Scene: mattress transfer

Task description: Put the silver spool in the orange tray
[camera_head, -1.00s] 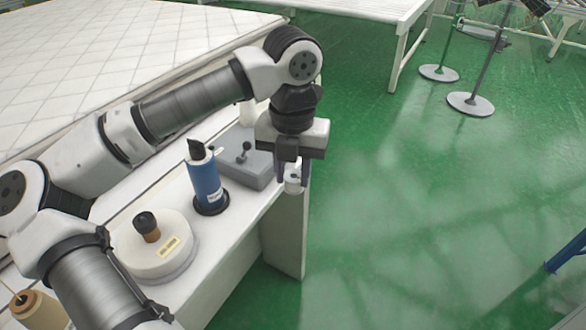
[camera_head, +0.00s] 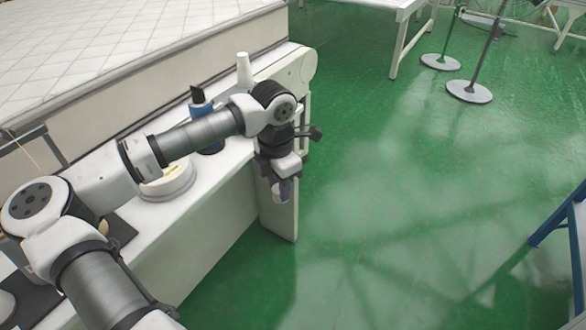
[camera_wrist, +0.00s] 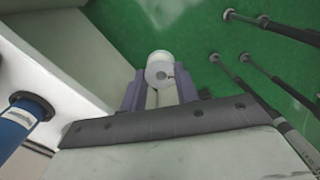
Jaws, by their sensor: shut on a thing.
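My gripper (camera_head: 284,192) hangs just off the right end of the white bench, above the green floor. In the wrist view, its purple-grey fingers (camera_wrist: 158,98) are shut on a small pale silver-white spool (camera_wrist: 160,68), whose round end with a centre hole faces the camera. The spool cannot be clearly made out in the head view. No orange tray shows in either view.
The white bench (camera_head: 225,205) holds a blue cylinder (camera_head: 206,125), a round white container (camera_head: 168,183) and a white cone (camera_head: 244,72). A quilted mattress (camera_head: 110,40) lies behind. Disc-footed stands (camera_head: 469,91) and a blue frame (camera_head: 560,220) are at right. Open floor lies between.

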